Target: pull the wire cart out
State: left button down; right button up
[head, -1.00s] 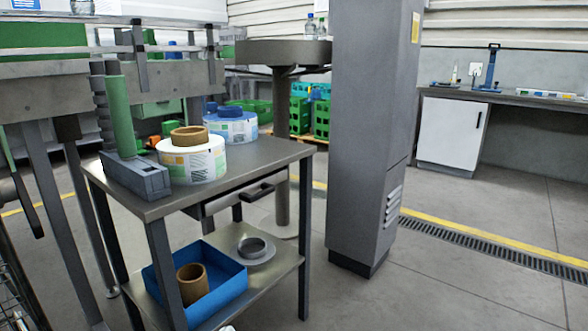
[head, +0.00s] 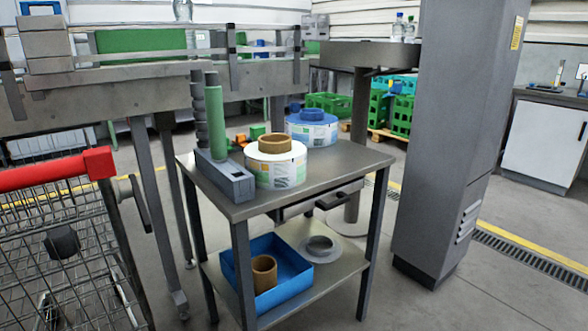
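The wire cart (head: 75,255) stands at the left edge of the head view. It has a grey wire basket and a red handle bar (head: 55,170) along its top. Only part of the cart shows; its left side and lower part are cut off by the frame. It stands to the left of the metal side table and in front of the grey conveyor frame.
A metal side table (head: 345,160) carries label reels (head: 276,172) and a green roller (head: 215,115); a blue bin (head: 285,285) is on its lower shelf. A tall grey cabinet (head: 450,130) stands to the right. Open floor lies at the lower right.

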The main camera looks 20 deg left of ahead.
aim_at(61, 243)
jog(key=u, duration=1.9)
